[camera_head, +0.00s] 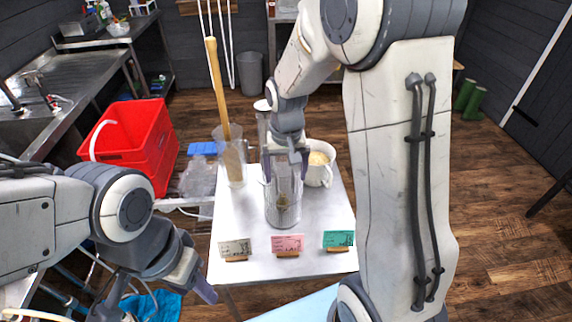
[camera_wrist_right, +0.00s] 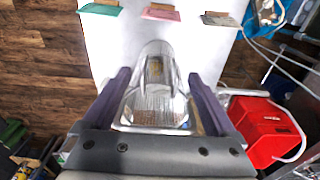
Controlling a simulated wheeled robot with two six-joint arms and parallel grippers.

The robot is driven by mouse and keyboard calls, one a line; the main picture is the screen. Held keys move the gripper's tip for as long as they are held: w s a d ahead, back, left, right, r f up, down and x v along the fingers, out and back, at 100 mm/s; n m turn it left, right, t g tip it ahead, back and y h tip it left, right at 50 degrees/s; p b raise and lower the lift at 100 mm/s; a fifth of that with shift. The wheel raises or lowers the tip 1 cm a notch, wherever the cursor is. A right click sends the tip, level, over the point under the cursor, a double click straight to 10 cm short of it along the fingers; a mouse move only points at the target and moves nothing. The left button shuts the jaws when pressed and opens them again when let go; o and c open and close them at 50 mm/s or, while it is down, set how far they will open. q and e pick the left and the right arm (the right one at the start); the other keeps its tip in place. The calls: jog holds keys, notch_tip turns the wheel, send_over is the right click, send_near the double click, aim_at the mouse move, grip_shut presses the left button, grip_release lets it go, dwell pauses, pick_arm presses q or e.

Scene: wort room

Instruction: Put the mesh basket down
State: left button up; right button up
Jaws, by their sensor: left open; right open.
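The mesh basket (camera_head: 284,211) is a tall, see-through cylinder standing upright on the white table (camera_head: 240,208), behind the small cards. Something small and brownish shows low inside it. My right gripper (camera_head: 286,168) is open around its upper part. In the right wrist view the basket (camera_wrist_right: 155,100) lies between the two spread fingers of the right gripper (camera_wrist_right: 160,78); I cannot tell whether either finger touches it. My left gripper (camera_head: 200,285) is open and empty, low at the table's near left corner, away from the basket.
Grey, pink and green cards (camera_head: 287,243) stand along the table's near edge. A clear vessel with a wooden paddle (camera_head: 218,90) is left of the basket, and a white pot (camera_head: 319,168) with pale contents is behind right. A red crate (camera_head: 140,140) stands further left.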

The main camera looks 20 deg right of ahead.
notch_tip(320, 180, up, 2)
jog(key=shift+r, duration=0.25)
jog(key=s+a+r+n, duration=0.3)
jog(key=s+a+n, duration=0.1)
jog(key=s+a, duration=0.5)
jog(key=s+a+n, duration=0.3)
jog(key=s, duration=0.4)
jog(key=s+a+n+y, duration=0.1)
jog(key=s+a+n, duration=0.1)
jog(key=s, duration=0.5)
jog(key=shift+s+a+r+n+g, duration=0.15)
jog(key=shift+a+r+n+g, duration=0.2)
jog(key=shift+n, duration=0.45)
